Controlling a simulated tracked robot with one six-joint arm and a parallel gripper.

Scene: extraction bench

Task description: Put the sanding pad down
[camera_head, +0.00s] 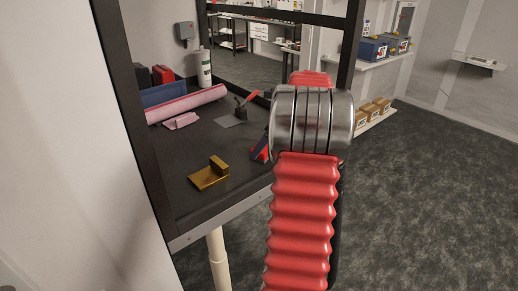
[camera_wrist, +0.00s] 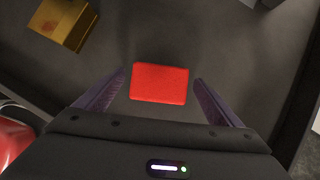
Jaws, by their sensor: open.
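The sanding pad appears to be the flat red rectangular block (camera_wrist: 160,84) in the middle of the wrist view, over the dark bench top. My gripper (camera_wrist: 160,77) is open, with one purple finger on each side of the red block and a visible gap to both sides. I cannot tell whether the block rests fully on the bench. In the head view a bit of red (camera_head: 258,157) shows beside a blue-purple finger (camera_head: 263,146) at the bench's right side; my arm hides most of the gripper.
A gold L-shaped block (camera_head: 210,174) stands on the bench near the front edge; it also shows in the wrist view (camera_wrist: 64,22). A pink roll (camera_head: 187,104), a pink cloth (camera_head: 181,121) and a red-handled tool (camera_head: 243,104) lie farther back. Black frame posts (camera_head: 130,110) border the bench.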

